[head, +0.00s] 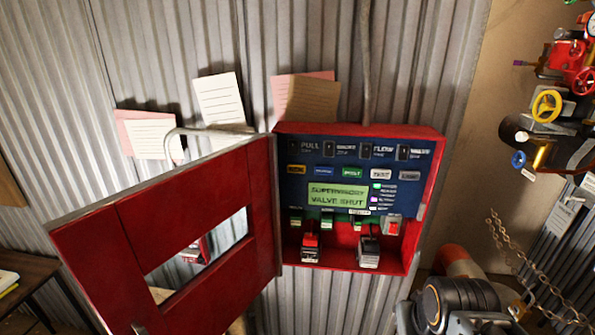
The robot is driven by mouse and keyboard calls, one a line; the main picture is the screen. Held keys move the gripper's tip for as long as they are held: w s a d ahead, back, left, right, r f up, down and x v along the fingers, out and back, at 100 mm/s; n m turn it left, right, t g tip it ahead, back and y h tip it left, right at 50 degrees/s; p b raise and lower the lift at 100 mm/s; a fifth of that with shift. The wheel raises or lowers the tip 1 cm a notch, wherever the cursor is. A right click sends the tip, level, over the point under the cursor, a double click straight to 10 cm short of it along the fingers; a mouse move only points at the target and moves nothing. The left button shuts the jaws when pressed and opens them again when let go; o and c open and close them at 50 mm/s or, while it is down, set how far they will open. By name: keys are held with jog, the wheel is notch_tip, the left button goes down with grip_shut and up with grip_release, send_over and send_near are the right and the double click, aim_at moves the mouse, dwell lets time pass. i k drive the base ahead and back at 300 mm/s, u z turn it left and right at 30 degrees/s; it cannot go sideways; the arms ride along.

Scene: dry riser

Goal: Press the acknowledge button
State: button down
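A red alarm panel box (436,180) hangs open on the corrugated wall, with a blue face inside. Under its upper labels runs a row of small coloured buttons: orange (297,169), blue (324,172), green (352,173) and two pale ones (380,174). Their lettering is too small to read surely, so I cannot tell which is the acknowledge button. Below them a green display (337,195) reads "SUPERVISORY VALVE SHUT". What looks like part of my arm shows at the lower right. My gripper's fingers do not show in the head view.
The red door (100,225), with a window, stands swung open to the left. Papers (220,99) are fixed to the wall above. Red valves and yellow handwheels (547,106) are at the right, with a chain (503,240) below. The space before the buttons looks clear.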

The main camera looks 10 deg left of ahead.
aim_at(296, 169)
jog(key=z, duration=0.05)
jog(key=k, duration=0.5)
jog(key=u, duration=1.65)
jog(key=i, duration=0.3)
jog(key=z, duration=0.15)
